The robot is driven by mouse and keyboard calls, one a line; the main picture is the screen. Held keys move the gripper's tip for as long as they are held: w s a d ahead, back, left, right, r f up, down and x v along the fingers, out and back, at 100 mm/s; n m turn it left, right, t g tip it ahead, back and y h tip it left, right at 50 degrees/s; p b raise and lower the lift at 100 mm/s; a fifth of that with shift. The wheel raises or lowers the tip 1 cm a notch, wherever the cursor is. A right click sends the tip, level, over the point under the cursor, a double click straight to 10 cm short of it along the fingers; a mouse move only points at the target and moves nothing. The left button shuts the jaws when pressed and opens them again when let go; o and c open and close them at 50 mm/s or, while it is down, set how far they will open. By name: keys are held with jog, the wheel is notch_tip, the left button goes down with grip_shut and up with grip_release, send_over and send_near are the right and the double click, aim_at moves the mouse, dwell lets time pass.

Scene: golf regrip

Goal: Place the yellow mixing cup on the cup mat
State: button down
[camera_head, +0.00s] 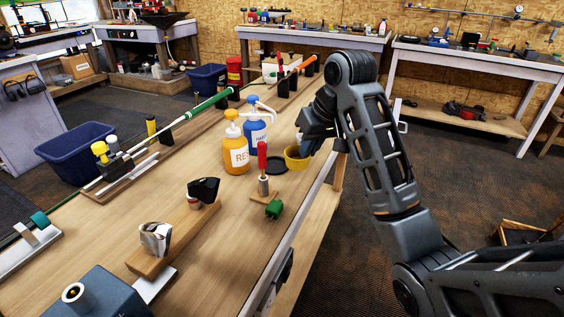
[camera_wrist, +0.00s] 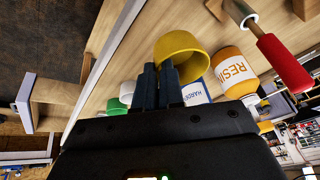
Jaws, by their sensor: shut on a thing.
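The yellow mixing cup (camera_head: 296,161) is at the right side of the bench in the head view. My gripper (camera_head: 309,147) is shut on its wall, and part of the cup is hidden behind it. In the wrist view the cup (camera_wrist: 187,45) is tilted in the picture, with my two fingers (camera_wrist: 158,84) at its near side. A flat black disc, which looks like the cup mat (camera_head: 276,165), lies on the bench just left of the cup. I cannot tell whether the cup touches the bench or hangs just above it.
The orange resin bottle (camera_head: 235,154) and blue hardener bottle (camera_head: 256,133) stand left of the mat. A red-handled tool (camera_head: 262,160) stands upright in front of it, near a green block (camera_head: 273,209). The bench's right edge is close to the cup.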

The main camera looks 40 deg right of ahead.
jog(key=w+f, duration=0.1)
jog(key=w, duration=0.1)
jog(key=w+f, duration=0.1)
jog(key=w, duration=0.2)
jog(key=shift+w+d+f+b, duration=0.35)
jog(key=shift+f, duration=0.05)
jog(key=shift+w+d+f, duration=0.1)
jog(key=shift+w+f, duration=0.55)
jog(key=shift+w, duration=0.15)
jog(key=shift+w+d+f, duration=0.1)
jog(key=shift+w+f, duration=0.5)
jog(key=shift+w, duration=0.2)
jog(key=c, duration=1.2)
grip_release()
jog(key=shift+f, duration=0.1)
jog(key=shift+c, duration=0.2)
jog(key=p+v, duration=0.4)
jog(key=v, duration=0.8)
